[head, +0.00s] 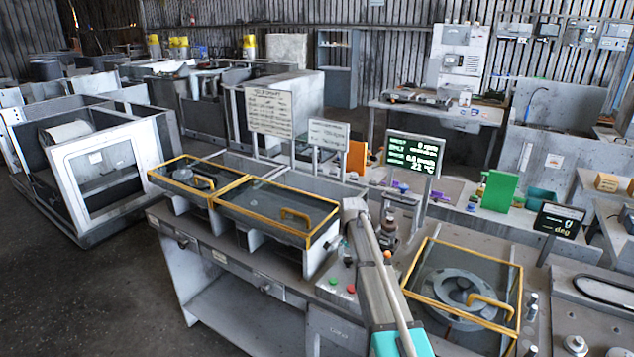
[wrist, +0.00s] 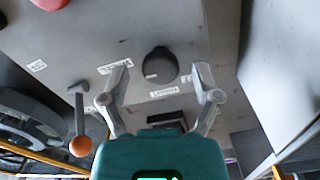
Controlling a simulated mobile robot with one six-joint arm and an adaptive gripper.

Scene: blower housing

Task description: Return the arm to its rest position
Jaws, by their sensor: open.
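My gripper (wrist: 160,80) shows in the wrist view with its two grey fingers spread apart and nothing between them held. A dark round knob (wrist: 160,64) on a grey panel lies beyond the fingertips, in the gap between them. I cannot tell the distance to it. In the head view my arm reaches up from the bottom centre over the bench. The fingers cannot be made out clearly there.
A lever with an orange ball (wrist: 80,146) stands left of the gripper in the wrist view. Yellow-framed covers (head: 277,207) and another yellow-framed cover (head: 463,284) flank my arm. A lit display (head: 413,153) stands behind. Open floor (head: 110,300) lies at left.

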